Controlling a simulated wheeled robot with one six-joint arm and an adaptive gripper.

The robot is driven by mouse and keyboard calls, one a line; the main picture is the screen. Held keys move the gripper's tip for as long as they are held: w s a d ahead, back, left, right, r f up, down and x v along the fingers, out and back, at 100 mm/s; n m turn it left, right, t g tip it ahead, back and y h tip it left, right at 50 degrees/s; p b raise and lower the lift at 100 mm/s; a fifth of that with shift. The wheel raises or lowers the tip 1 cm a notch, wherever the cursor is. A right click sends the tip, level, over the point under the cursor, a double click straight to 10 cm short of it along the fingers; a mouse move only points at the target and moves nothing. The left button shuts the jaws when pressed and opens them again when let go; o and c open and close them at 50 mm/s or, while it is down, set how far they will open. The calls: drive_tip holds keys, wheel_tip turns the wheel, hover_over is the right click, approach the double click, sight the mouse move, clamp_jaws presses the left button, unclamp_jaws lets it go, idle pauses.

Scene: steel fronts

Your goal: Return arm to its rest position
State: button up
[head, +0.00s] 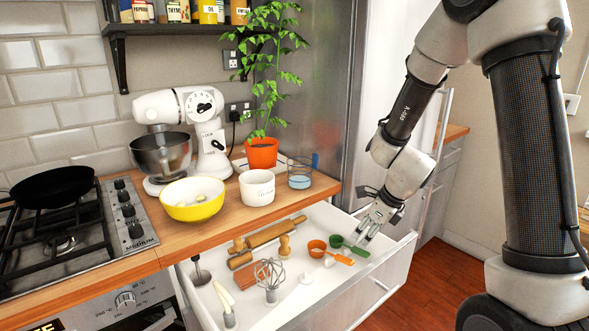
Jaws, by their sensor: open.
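My arm reaches in from the right in the head view, bent down toward an open drawer (335,309). My gripper (362,236) is open, pointing down at the right end of the drawer. Its fingertips are close to a green measuring spoon (352,249); I cannot tell whether they touch it. Nothing shows clearly held between the fingers.
The drawer, pulled out below the wooden counter (128,252), holds an orange measuring spoon (335,257), a rolling pin (275,233) and a whisk (270,276). A yellow bowl (192,205), white pot (257,188) and glass (300,175) stand above. A steel front (330,90) rises behind my gripper.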

drive_tip(key=s+d+r+n, duration=0.1)
drive_tip(key=s+r+n, duration=0.3)
drive_tip(key=r+n, duration=0.25)
drive_tip(key=s+d+r+n, duration=0.2)
drive_tip(key=s+r+n, duration=0.2)
drive_tip(key=r+n, duration=0.3)
drive_tip(key=s+d+r+n+h, duration=0.1)
drive_tip(key=s+d+r+n, duration=0.3)
drive_tip(key=s+r+n, duration=0.1)
drive_tip(key=s+d+r+n+h, duration=0.2)
drive_tip(key=s+d+r+n, duration=0.2)
drive_tip(key=s+n, duration=0.3)
drive_tip(key=s+r, duration=0.1)
drive_tip(key=s, duration=0.2)
drive_tip(key=shift+s+d+n+t, duration=0.15)
drive_tip(key=shift+s+n+t, duration=0.1)
drive_tip(key=shift+n+t, duration=0.1)
